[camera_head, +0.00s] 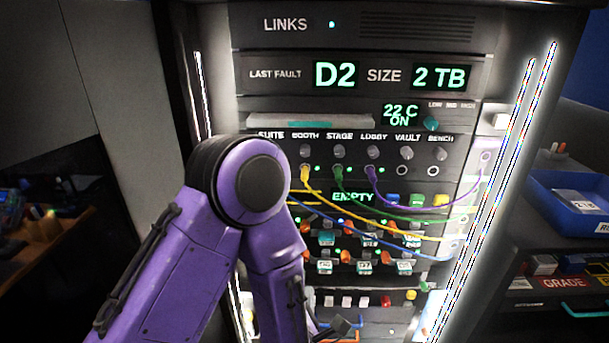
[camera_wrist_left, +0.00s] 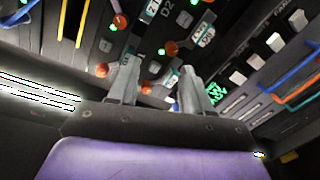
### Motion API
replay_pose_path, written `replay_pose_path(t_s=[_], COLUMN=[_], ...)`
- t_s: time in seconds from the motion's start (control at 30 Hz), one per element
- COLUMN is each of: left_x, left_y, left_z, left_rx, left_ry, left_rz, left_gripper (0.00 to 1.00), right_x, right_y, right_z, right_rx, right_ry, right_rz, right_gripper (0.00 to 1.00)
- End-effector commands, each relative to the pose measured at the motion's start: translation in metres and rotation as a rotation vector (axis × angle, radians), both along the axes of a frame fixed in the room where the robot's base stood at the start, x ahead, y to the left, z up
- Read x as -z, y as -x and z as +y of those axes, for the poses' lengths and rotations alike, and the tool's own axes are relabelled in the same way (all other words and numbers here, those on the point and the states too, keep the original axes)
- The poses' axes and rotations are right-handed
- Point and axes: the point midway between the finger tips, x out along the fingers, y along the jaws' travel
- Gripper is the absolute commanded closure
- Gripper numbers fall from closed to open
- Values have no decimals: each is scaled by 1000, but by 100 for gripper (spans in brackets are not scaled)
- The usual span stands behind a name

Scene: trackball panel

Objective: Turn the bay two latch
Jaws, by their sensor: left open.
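The drive bays show in the head view as two rows of small labelled units with orange latches (camera_head: 346,256) and green lights, below the EMPTY display. In the left wrist view, one drive label reads D2 (camera_wrist_left: 181,19). Orange latches (camera_wrist_left: 171,48) sit near it, and I cannot tell for sure which one belongs to bay two. My left gripper (camera_wrist_left: 161,84) is open and empty, its two grey fingers pointing at the lower part of the bays. An orange knob end (camera_wrist_left: 146,88) shows between the fingers; contact is unclear. My right gripper is not in view.
Yellow, green, purple and blue cables (camera_head: 400,215) hang in front of the panel above and beside the bays. White switches (camera_wrist_left: 255,62) lie close to the right finger. A blue tray (camera_head: 575,205) stands at the right. The fault display (camera_head: 335,74) reads D2.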

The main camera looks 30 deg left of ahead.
Motion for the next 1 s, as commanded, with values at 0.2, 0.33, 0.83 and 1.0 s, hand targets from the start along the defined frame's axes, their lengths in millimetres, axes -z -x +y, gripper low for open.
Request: replay_pose_path(t_s=[0.2,0.33,0.83,1.0], left_x=[-65,-61,-63,-62], left_y=[-3,-18,-90,-91], left_z=[2,12,55,56], left_rx=[-46,-53,-46,-45], left_ry=[108,113,108,108], left_rz=[-153,-161,-154,-153], left_gripper=[51,51,51,51], right_x=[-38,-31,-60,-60], right_y=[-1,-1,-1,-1], right_z=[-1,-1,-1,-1], right_rx=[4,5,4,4], right_ry=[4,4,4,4], right_rz=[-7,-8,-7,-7], right_gripper=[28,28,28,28])
